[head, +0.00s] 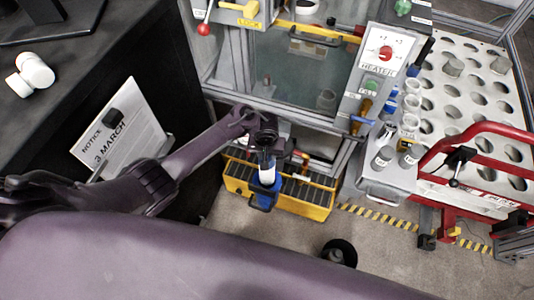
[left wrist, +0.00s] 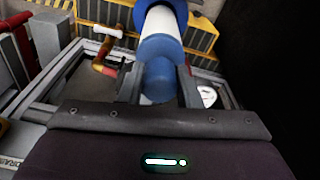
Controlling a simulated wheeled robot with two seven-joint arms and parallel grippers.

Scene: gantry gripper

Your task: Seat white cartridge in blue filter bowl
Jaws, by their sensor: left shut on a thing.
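My left gripper (head: 267,150) reaches down over the yellow tool crate and is shut. In the left wrist view, my left gripper (left wrist: 160,85) has its two fingers on either side of a rounded blue end cap (left wrist: 158,62). The white cartridge (left wrist: 163,25) extends from that cap, away from the fingers. It also shows below the gripper in the head view (head: 267,166). The blue filter bowl (head: 266,180) is directly below it, and a wider blue part, likely this bowl, borders the cartridge's far end. I cannot tell how deep the cartridge sits. My right gripper is not in view.
The yellow crate (head: 300,203) stands on the floor against a metal-framed cabinet with a heater panel (head: 385,55). At right are a bottle shelf, a perforated rack (head: 470,85) and a red frame (head: 460,150). A black bin (head: 340,253) stands on open floor.

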